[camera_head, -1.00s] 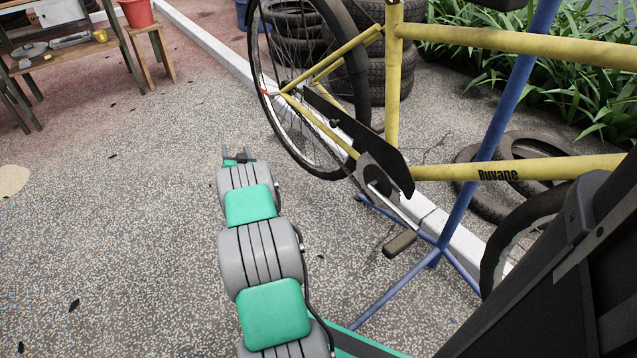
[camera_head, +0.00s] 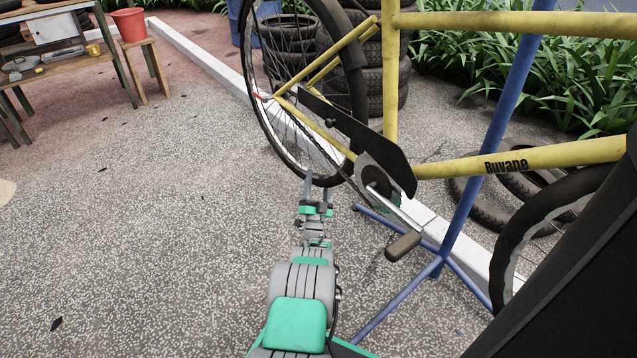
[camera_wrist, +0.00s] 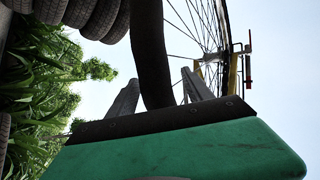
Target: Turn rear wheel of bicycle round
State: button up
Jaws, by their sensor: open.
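The yellow bicycle (camera_head: 505,162) stands on a blue stand (camera_head: 470,180). Its rear wheel (camera_head: 357,85), with a black tyre, shows at top centre in the head view. My gripper (camera_head: 319,181) is at the bottom of this wheel, fingers pointing up towards it. In the wrist view, the dark tyre (camera_wrist: 151,50) passes between the two grey fingers of my open gripper (camera_wrist: 160,80). Gaps show at both fingers, wider on the right. Spokes show behind the right finger. The gripper's green body hides the lower part of the tyre.
The pedal (camera_head: 402,246) and crank hang just right of my arm. A stack of tyres (camera_head: 388,88) stands behind the wheel beside a kerb. A wooden bench (camera_head: 95,57) and a red bucket (camera_head: 129,24) are at the upper left. The paved ground at left is clear.

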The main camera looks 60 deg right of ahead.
jog(key=shift+d+r, duration=0.1)
jog(key=c, duration=0.7)
grip_shut()
